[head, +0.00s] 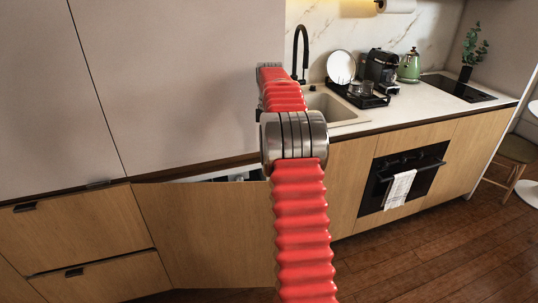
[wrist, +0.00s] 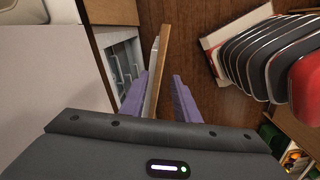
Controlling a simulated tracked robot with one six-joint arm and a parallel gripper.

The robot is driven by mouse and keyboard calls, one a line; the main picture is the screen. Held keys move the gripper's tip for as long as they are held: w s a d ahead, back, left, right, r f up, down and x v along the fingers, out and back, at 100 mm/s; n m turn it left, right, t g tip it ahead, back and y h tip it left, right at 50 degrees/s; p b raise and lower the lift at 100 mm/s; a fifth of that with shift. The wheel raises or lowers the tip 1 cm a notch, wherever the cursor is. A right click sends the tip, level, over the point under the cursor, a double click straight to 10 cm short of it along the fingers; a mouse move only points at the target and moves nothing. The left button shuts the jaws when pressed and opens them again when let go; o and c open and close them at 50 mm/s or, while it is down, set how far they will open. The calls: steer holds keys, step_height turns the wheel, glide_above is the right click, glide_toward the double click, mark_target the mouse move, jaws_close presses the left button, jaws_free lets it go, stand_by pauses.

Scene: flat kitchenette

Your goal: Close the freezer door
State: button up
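My gripper (wrist: 160,92) has two purple fingers, one on each side of the door edge. The fingers are apart, with a gap between the door and the right finger. In the head view my red arm hides the gripper.
Wood drawers (head: 80,230) stand left of the door, under tall grey cabinets (head: 180,80). The counter (head: 425,99) holds a sink and dishes. A black oven (head: 402,178) with a towel is to the right. The wood floor (head: 430,255) in front is clear.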

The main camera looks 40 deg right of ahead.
steer(key=shift+r, duration=0.1)
steer(key=shift+c, duration=0.6)
steer(key=shift+a+r, duration=0.1)
steer(key=shift+a, duration=0.05)
steer(key=shift+c, duration=0.7)
steer(key=a+r, duration=0.2)
steer(key=a, duration=0.2)
steer(key=s+a+r+m, duration=0.1)
steer(key=a+r, duration=0.2)
steer(key=a, duration=0.1)
steer(key=a+r+m+t, duration=0.1)
steer(key=a+r, duration=0.2)
steer(key=a, duration=0.1)
steer(key=shift+s+h, duration=0.15)
steer(key=shift+h, duration=0.15)
jaws_close()
steer(key=s+a+r+m+t, duration=0.25)
steer(key=s+a, duration=0.55)
steer(key=a, duration=0.4)
steer(key=s+a+r+m+t, duration=0.1)
steer(key=s+a+m, duration=0.2)
steer(key=s+a, duration=0.65)
steer(key=s+a+f+m+t, duration=0.1)
steer(key=s+a+f+m, duration=0.1)
steer(key=s+a+f, duration=0.3)
steer(key=s+a, duration=0.3)
steer(key=s, duration=0.1)
steer(key=shift+a+f+m, duration=0.15)
steer(key=shift+f+m, duration=0.2)
steer(key=shift+s+a, duration=0.1)
